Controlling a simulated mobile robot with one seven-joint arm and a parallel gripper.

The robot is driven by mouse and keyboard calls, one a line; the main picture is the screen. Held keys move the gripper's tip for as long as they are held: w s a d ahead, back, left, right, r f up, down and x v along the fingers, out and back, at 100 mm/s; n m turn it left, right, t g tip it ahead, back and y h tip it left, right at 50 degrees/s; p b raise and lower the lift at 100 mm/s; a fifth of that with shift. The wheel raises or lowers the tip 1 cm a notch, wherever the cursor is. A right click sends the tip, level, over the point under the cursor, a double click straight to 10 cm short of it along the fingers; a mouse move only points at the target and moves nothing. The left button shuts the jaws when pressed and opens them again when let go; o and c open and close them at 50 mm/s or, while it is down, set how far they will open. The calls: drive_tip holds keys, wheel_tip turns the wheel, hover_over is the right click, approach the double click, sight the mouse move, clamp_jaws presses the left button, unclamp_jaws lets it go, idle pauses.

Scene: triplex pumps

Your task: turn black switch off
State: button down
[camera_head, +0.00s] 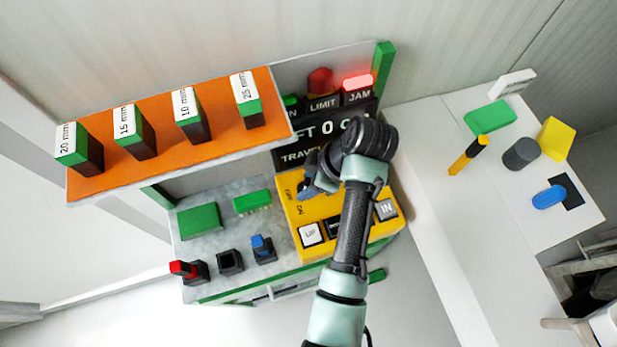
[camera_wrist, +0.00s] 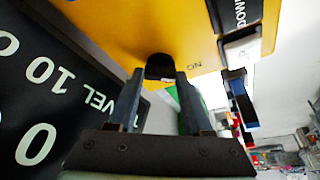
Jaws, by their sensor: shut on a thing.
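The black switch (camera_wrist: 160,66) is a dark knob on the yellow control box (camera_wrist: 110,25), next to a printed "ON" label, in the wrist view. My gripper (camera_wrist: 160,82) has one finger on each side of the switch and is shut on it. In the head view my gripper (camera_head: 306,190) is over the upper left part of the yellow box (camera_head: 322,250). My arm and gripper hide the switch there, and which way it is set cannot be told.
The box also bears an "UP" button (camera_head: 311,233) and an "IN" button (camera_head: 386,209). A black display panel (camera_head: 290,157) stands behind it, under a lit red "JAM" lamp (camera_head: 357,82). An orange shelf (camera_head: 100,182) with several labelled blocks is at left. A white table (camera_head: 440,215) is at right.

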drive_tip(key=m+t+p, duration=0.1)
drive_tip(key=m+p, duration=0.1)
drive_tip(key=m, duration=0.1)
drive_tip(key=m+t+h+p, duration=0.1)
drive_tip(key=m+p, duration=0.1)
drive_tip(key=m, duration=0.1)
drive_tip(key=shift+s+a+r, duration=0.1)
drive_tip(key=shift+s+r, duration=0.1)
drive_tip(key=m+h+p, duration=0.1)
drive_tip(key=m, duration=0.1)
drive_tip(key=m+t+p, duration=0.1)
drive_tip(key=m, duration=0.1)
drive_tip(key=shift+a+f+m+h+p, duration=0.1)
drive_tip(key=shift+m+h+p, duration=0.3)
drive_tip(key=c, duration=0.6)
unclamp_jaws()
drive_tip(key=b+v, duration=0.1)
drive_tip(key=v, duration=1.2)
drive_tip(key=shift+s+f, duration=0.15)
